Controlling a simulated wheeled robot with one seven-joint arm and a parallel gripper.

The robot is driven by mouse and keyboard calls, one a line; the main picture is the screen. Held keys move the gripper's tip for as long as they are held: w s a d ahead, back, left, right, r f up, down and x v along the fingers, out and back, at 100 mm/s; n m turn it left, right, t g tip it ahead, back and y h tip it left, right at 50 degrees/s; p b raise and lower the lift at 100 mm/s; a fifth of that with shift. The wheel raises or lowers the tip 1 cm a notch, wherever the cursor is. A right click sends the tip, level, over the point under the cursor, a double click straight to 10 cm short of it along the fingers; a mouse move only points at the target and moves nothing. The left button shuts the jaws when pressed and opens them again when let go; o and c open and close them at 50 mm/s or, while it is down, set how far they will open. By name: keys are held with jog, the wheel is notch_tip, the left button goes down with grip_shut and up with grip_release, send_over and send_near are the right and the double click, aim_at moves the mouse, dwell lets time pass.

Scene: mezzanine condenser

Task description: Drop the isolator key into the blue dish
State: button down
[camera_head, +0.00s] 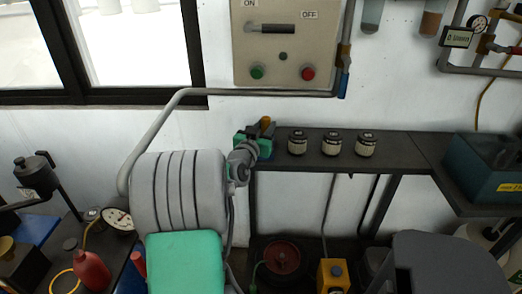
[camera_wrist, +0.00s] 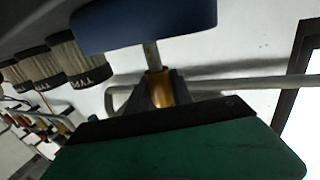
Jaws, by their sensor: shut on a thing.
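My gripper (camera_head: 262,130) is at the left end of the dark shelf, with its dark fingers (camera_wrist: 162,92) shut on the brass-coloured end of the isolator key (camera_wrist: 158,88). The key's orange-brass end also shows in the head view (camera_head: 266,121). In the wrist view, which is upside down, a thin steel shaft runs from the brass part to the blue dish (camera_wrist: 150,18). The shaft's tip is hidden at the dish rim, so I cannot tell how far inside it is. In the head view the dish (camera_head: 266,150) is mostly hidden by my gripper.
Three dark-lidded jars (camera_head: 331,143) stand on the shelf (camera_head: 400,153) right of the dish. A teal box (camera_head: 488,165) is farther right. A grey conduit (camera_head: 270,94) runs along the wall behind, below a switch panel (camera_head: 284,45). A window (camera_head: 120,45) is at left.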

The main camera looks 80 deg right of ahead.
jog(key=c, duration=1)
grip_release()
jog(key=shift+c, duration=0.2)
jog(key=a, duration=0.5)
jog(key=a+b, duration=0.1)
jog(key=a, duration=0.1)
jog(key=shift+w+a, duration=0.4)
